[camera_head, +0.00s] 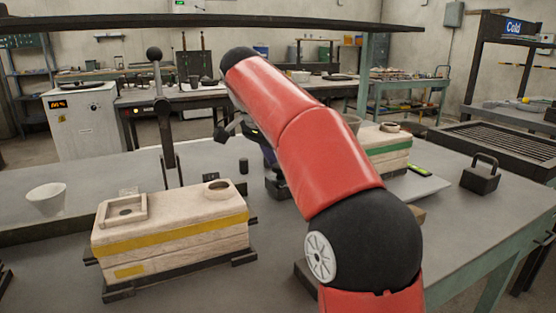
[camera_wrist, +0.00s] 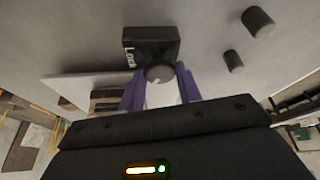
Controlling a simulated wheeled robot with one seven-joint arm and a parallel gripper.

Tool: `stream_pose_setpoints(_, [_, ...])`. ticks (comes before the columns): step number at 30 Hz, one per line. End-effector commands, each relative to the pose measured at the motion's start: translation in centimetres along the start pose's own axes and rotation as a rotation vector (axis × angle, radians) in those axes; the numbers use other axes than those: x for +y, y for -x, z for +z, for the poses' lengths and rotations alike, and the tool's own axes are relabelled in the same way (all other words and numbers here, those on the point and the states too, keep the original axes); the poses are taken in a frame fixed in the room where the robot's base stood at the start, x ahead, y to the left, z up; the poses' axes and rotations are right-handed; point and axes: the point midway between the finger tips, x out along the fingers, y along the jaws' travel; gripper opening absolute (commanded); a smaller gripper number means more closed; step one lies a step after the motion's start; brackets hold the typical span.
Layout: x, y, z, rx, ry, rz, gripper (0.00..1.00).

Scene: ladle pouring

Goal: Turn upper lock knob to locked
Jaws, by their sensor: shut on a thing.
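The lock knob (camera_wrist: 159,74) is a round grey-black knob with a pale mark on its rim. It sits at the edge of a dark block (camera_wrist: 152,43) with the word "Lock" on it in the wrist view. My gripper (camera_wrist: 160,82) has its two purple fingers on either side of the knob, shut on it. The mark's exact direction is hard to read.
Two dark cylinders (camera_wrist: 258,22) (camera_wrist: 233,62) stand to the right of the block. A mould box with a yellow stripe (camera_head: 170,244) is at the left of the table. A green-striped box (camera_head: 388,146) stands behind my arm. A black weight (camera_head: 480,178) is at the right.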

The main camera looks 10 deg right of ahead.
Motion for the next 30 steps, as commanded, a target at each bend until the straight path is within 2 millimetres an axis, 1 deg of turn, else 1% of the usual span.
stream_pose_setpoints(9, [-0.15,0.0,-0.02,0.001,-0.106,0.043,0.11])
stream_pose_setpoints(24, [-0.13,0.01,-0.03,0.0,-0.124,0.05,0.11])
stream_pose_setpoints(25, [-0.13,0.01,-0.03,0.0,-0.123,0.05,0.38])
stream_pose_setpoints(29, [-0.12,0.01,-0.03,0.0,-0.123,0.05,0.55])
stream_pose_setpoints(30, [-0.12,0.01,-0.03,0.0,-0.123,0.05,0.55])
